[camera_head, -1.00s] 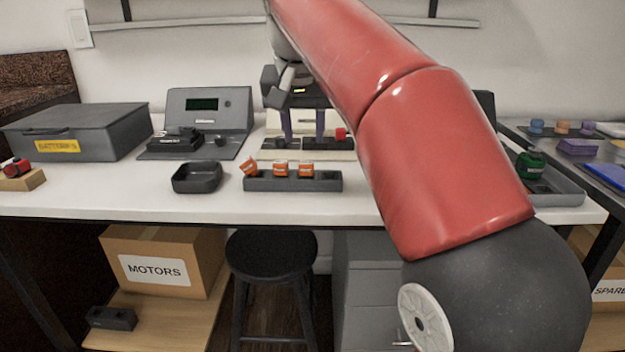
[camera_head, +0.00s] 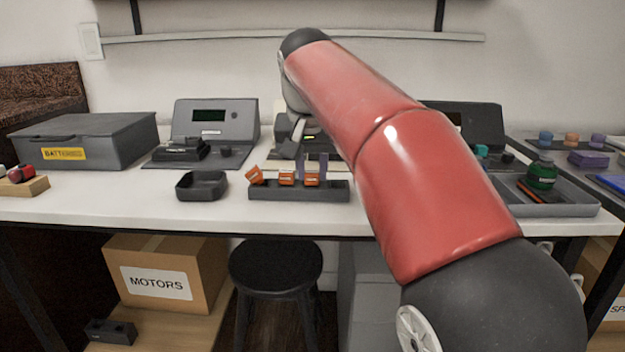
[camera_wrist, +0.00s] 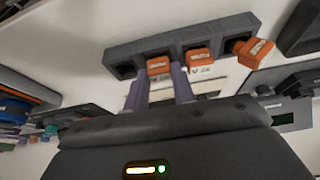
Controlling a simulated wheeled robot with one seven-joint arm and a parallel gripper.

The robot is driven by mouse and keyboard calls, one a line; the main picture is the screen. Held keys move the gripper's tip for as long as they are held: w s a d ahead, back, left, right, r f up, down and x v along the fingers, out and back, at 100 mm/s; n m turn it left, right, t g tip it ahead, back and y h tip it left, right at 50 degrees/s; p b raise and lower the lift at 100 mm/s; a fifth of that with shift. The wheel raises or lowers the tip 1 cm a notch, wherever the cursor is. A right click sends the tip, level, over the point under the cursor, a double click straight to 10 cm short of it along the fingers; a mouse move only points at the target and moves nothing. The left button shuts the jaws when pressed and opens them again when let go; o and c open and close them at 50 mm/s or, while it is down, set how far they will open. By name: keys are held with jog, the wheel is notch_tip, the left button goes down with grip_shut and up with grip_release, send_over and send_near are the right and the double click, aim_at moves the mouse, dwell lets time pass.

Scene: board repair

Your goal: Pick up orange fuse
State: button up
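Three orange fuses are at a dark grey holder (camera_head: 260,194). The right fuse (camera_head: 312,179) and middle fuse (camera_head: 287,178) stand upright in slots; the left fuse (camera_head: 255,175) is tilted. My gripper (camera_head: 312,160) is open, its two purple fingers just behind the right fuse and lined up to either side of it. In the wrist view, the fingertips (camera_wrist: 160,80) are apart, with that same fuse (camera_wrist: 158,65) showing in the gap between them. I cannot tell whether they touch it. The tilted fuse (camera_wrist: 252,50) is at the right there.
A black tray (camera_head: 201,186) stands left of the holder. A grey device with a screen (camera_head: 208,125) and a battery case (camera_head: 85,135) are further left. A grey tray with a green part (camera_head: 541,174) is at right. The table's front edge is close.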

aim_at(313, 172)
jog(key=c, duration=0.3)
jog(key=shift+r, duration=0.15)
notch_tip(313, 172, up, 20)
jog(key=p, duration=1.1)
jog(key=shift+f, duration=0.2)
